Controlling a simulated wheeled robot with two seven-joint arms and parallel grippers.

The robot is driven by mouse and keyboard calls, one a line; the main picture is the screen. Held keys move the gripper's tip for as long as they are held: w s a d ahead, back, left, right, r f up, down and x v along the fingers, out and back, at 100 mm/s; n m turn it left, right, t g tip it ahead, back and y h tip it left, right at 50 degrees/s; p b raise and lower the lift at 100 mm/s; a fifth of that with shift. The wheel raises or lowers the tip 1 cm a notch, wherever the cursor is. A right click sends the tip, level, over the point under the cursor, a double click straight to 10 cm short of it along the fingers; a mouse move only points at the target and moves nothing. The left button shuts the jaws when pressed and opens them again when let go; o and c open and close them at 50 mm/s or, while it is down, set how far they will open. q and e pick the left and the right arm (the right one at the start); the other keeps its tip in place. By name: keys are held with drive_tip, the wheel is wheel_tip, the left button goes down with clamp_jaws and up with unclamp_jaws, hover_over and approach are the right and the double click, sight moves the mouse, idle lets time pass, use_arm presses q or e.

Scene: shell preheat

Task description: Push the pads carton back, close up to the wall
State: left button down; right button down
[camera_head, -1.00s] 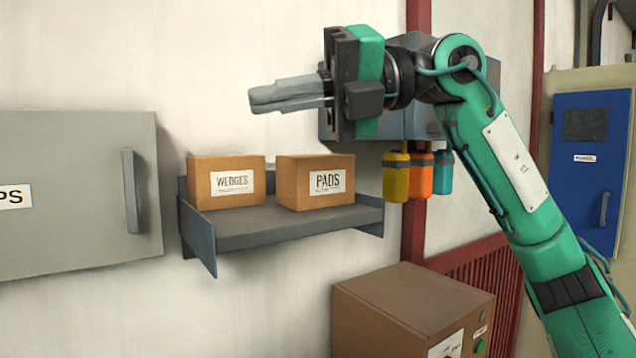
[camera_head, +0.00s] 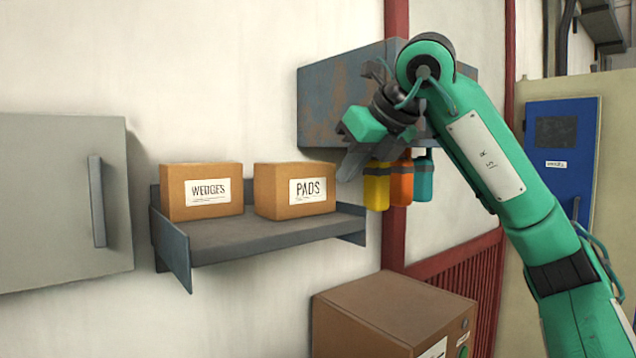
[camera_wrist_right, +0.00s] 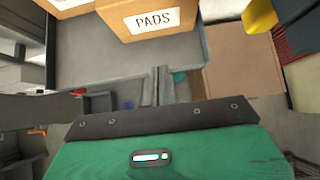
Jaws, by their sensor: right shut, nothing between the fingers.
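The pads carton (camera_head: 272,192) is a brown box with a white PADS label, standing upright on the right part of a grey wall shelf (camera_head: 240,240). It also shows at the top of the right wrist view (camera_wrist_right: 125,16). The wedges carton (camera_head: 182,195) stands to its left with a gap between. My right gripper (camera_head: 347,172) is shut and empty, just right of the pads carton in the head view. In the right wrist view its fingertips (camera_wrist_right: 160,74) point toward the shelf and are apart from the carton. My left gripper is out of view.
Yellow, orange and teal bottles (camera_head: 377,190) hang below a grey wall box (camera_head: 325,105), close behind my right gripper. A grey cabinet (camera_head: 50,200) is left of the shelf. A brown control box (camera_head: 370,310) stands below right.

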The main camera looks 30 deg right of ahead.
sight(310, 201)
drive_tip(key=p+x, duration=0.2)
drive_tip(key=x, duration=0.4)
drive_tip(key=shift+d+r, duration=0.1)
drive_tip(key=shift+d, duration=0.05)
drive_tip(key=w+p, duration=0.2)
drive_tip(key=w, duration=0.1)
drive_tip(key=shift+a+r, duration=0.15)
drive_tip(key=shift+a, duration=0.05)
drive_tip(key=shift+w, duration=0.45)
